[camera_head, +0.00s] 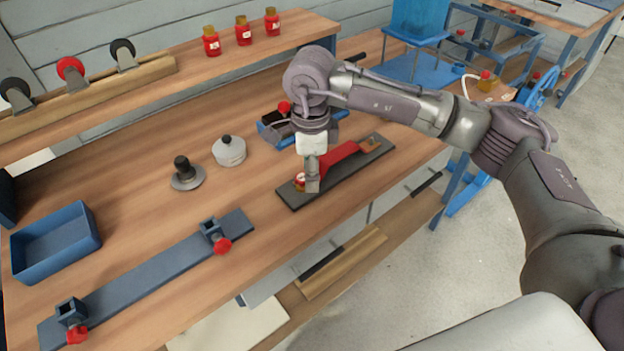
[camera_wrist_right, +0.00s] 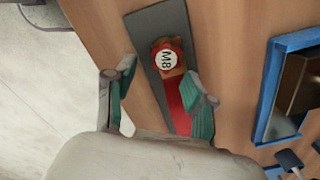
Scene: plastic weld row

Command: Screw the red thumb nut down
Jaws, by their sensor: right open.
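The red thumb nut (camera_wrist_right: 167,60), with a white top marked M8, sits on an orange-brown piece at one end of a red bar (camera_wrist_right: 177,105). The bar lies along a dark grey plate (camera_wrist_right: 150,25) on the bench. In the head view the nut (camera_head: 299,179) shows just left of my fingers. My right gripper (camera_head: 312,188) points down over this near end of the plate. In the wrist view its fingers (camera_wrist_right: 165,85) are open, one on each side of the bar, with the nut seen between their tips. I cannot tell whether they touch it. My left gripper is not in view.
A blue tray (camera_head: 283,128) with dark contents stands just behind the plate. A blue rail (camera_head: 155,274) with red-knobbed clamps lies front left. Bare bench separates them from the plate.

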